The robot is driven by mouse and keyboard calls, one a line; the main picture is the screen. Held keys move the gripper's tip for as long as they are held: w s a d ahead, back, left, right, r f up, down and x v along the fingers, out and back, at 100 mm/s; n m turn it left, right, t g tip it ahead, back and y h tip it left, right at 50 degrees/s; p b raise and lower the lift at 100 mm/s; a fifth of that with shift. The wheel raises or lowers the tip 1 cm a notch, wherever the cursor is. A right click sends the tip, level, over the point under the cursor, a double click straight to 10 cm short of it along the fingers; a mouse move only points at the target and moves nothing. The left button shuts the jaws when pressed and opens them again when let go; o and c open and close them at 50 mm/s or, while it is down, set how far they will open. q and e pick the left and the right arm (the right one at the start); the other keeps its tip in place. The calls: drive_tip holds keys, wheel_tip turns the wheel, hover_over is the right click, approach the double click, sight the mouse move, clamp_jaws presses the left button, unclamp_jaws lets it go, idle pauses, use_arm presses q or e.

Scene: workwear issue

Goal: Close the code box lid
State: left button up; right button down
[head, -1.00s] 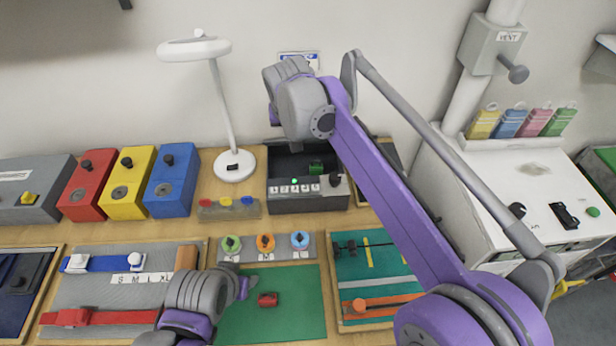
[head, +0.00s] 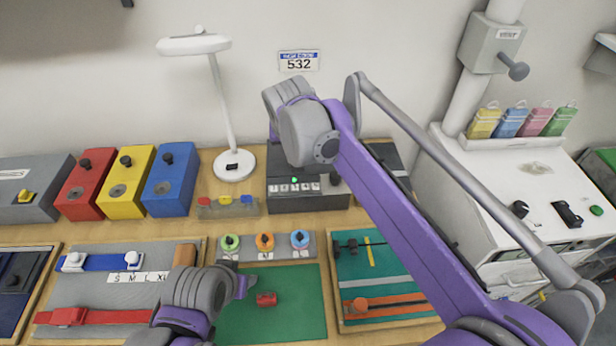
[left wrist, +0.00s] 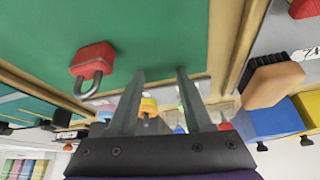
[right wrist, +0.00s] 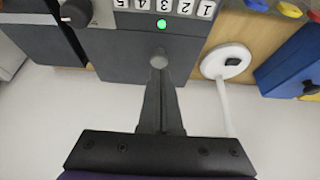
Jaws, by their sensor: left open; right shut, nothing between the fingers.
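The code box (head: 308,203) is a dark grey box at the back middle of the table. It has a row of number keys (right wrist: 180,6) and a lit green lamp (right wrist: 161,23). In the right wrist view its dark lid (right wrist: 118,62) lies over the part behind the keys, and no opening shows. I cannot tell whether it is fully seated. My right gripper (right wrist: 160,78) is shut and empty, its fingertips at the lid's grey knob (right wrist: 158,59); its wrist hides part of the lid in the head view. My left gripper (left wrist: 160,72) is open and empty above the green mat.
A red padlock (head: 266,299) lies on the green mat (head: 290,325). A white lamp (head: 234,165) and a blue box (head: 171,180) stand left of the code box. A card reading 532 (head: 298,62) is on the wall behind.

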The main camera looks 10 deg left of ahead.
use_arm(q)
drive_tip(key=shift+s+d+f+p, duration=0.1)
drive_tip(key=shift+s+f+p, duration=0.1)
drive_tip(key=shift+s+f, duration=0.3)
drive_tip(key=shift+s+d+f+p, duration=0.1)
drive_tip(key=shift+s+f+p, duration=0.15)
drive_tip(key=shift+f, duration=0.3)
use_arm(e)
drive_tip(key=shift+r, duration=0.25)
use_arm(q)
drive_tip(key=w+r+p, duration=0.2)
drive_tip(key=r+p, duration=0.1)
drive_tip(key=w+r+p, duration=0.1)
drive_tip(key=r+p, duration=0.1)
drive_tip(key=shift+a+r, duration=0.15)
drive_tip(key=shift+r, duration=0.15)
drive_tip(key=shift+a, duration=0.1)
use_arm(e)
wheel_tip(320, 180, up, 6)
drive_tip(key=w, duration=0.2)
drive_tip(key=shift+r, duration=0.2)
use_arm(q)
drive_tip(key=shift+s, duration=0.15)
use_arm(e)
drive_tip(key=shift+s+a, duration=0.1)
drive_tip(key=shift+s, duration=0.05)
